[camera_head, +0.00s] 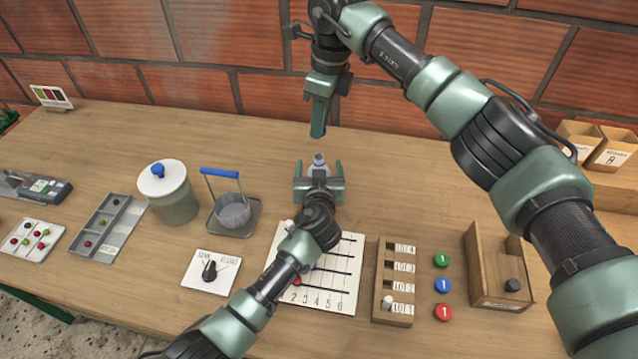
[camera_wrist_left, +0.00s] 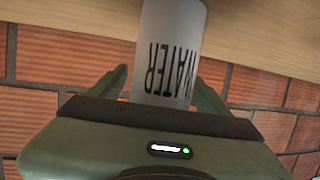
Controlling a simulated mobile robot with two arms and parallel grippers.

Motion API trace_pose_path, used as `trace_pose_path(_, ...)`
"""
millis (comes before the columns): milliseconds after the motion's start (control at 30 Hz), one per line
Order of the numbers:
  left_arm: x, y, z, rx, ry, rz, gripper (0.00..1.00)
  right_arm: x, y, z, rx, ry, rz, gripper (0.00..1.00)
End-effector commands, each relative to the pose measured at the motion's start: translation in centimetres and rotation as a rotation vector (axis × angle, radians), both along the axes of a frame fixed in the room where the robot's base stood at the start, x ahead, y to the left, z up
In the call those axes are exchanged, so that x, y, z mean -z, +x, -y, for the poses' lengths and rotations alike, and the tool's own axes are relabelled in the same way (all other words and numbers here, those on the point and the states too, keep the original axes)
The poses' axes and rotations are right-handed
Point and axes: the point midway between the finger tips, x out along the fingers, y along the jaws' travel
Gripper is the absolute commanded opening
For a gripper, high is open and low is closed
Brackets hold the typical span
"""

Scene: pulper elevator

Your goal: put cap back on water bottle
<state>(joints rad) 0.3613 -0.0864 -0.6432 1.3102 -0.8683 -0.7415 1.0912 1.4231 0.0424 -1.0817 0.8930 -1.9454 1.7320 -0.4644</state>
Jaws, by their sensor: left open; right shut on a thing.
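The water bottle (camera_head: 319,161) stands upright near the back middle of the table, with its grey top showing in the head view. In the left wrist view the white bottle (camera_wrist_left: 170,60) bears the word WATER, which appears upside down. My left gripper (camera_head: 319,178) is open, with one finger on each side of the bottle. I cannot tell whether the fingers touch it. My right gripper (camera_head: 318,118) points down behind and above the bottle.
A lidded pot (camera_head: 178,205) and a blue-handled basket (camera_head: 233,212) stand at left. A numbered sheet (camera_head: 345,270) lies under my left arm. A slotted wooden rack (camera_head: 393,290), coloured discs and an open wooden box (camera_head: 485,285) stand at right. A brick wall borders the back.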

Motion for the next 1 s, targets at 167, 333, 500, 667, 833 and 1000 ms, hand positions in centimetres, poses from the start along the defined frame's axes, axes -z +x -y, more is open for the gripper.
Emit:
trace_pose_path(167,0.0,0.0,0.0,0.0,0.0,0.0,0.71,0.0,0.0,0.0,0.0,0.0,0.0,0.0)
trace_pose_path(333,0.0,0.0,0.0,0.0,0.0,0.0,0.24,0.0,0.0,0.0,0.0,0.0,0.0,0.0)
trace_pose_path(500,0.0,0.0,0.0,0.0,0.0,0.0,0.0,0.0,0.0,0.0,0.0,0.0,0.0,0.0)
trace_pose_path(667,0.0,0.0,0.0,0.0,0.0,0.0,0.0,0.6,0.0,0.0,0.0,-0.001,0.0,0.0)
trace_pose_path(833,0.0,0.0,0.0,0.0,0.0,0.0,0.0,3.0,-0.1,0.1,0.0,-0.001,-0.003,0.0)
trace_pose_path(1000,0.0,-0.1,0.0,0.0,0.0,0.0,0.0,5.0,-0.1,0.0,0.0,-0.001,-0.001,0.0)
